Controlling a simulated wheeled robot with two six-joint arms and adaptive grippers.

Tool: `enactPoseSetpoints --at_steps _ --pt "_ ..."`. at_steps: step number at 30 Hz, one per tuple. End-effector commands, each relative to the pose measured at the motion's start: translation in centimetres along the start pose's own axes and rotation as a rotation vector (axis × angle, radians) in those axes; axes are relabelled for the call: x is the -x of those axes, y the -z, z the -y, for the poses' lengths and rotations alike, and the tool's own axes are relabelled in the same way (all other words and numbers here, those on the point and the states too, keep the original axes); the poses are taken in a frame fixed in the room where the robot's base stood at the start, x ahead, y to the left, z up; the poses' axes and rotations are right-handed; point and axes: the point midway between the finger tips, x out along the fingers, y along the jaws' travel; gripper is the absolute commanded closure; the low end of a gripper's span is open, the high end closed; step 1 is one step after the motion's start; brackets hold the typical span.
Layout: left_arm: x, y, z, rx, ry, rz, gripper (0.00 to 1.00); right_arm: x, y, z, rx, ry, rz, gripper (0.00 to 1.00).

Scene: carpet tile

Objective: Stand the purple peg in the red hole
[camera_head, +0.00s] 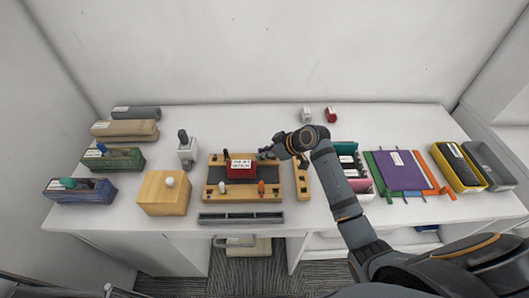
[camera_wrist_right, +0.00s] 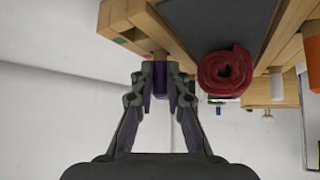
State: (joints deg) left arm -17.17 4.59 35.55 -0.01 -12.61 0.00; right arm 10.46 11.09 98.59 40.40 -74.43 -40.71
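The purple peg (camera_wrist_right: 160,87) sits between the fingertips of my right gripper (camera_wrist_right: 160,75) in the right wrist view, with both fingers against its sides. A brownish part of the peg's end shows beyond the fingers, close to the wooden board's edge (camera_wrist_right: 178,42). In the head view my right gripper (camera_head: 268,153) is at the far right corner of the wooden board (camera_head: 213,172). A green-edged spot (camera_wrist_right: 125,37) shows on the board's corner. I cannot make out the red hole clearly. My left gripper is not in view.
A red rolled thing (camera_wrist_right: 226,72) lies on the board beside the gripper; it carries a label in the head view (camera_head: 240,173). An orange peg (camera_head: 261,187) and a white peg (camera_head: 222,187) stand at the board's front. A wooden strip (camera_head: 302,183) lies right; a grey tray (camera_head: 241,218) in front.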

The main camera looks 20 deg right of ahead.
Motion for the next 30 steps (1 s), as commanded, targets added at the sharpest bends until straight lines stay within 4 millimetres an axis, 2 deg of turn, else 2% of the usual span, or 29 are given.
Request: enactPoseSetpoints --at_steps 9,13,17,21,24,30 --pt "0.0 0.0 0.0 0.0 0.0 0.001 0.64 0.0 0.0 0.0 0.0 0.0 0.0 0.77" --pt "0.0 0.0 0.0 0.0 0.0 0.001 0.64 0.7 0.1 -0.1 0.002 -0.002 0.001 0.77" --pt "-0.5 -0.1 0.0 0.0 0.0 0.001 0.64 3.4 0.1 -0.1 0.007 -0.005 0.002 0.77" --pt "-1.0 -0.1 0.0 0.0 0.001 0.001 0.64 7.2 -0.1 -0.2 0.009 -0.007 0.006 0.77" --pt "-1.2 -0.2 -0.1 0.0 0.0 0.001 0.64 9.2 0.0 -0.1 0.007 -0.004 0.006 0.77" --pt "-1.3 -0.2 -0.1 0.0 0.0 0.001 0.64 11.6 0.1 -0.1 0.002 -0.003 0.003 0.77"
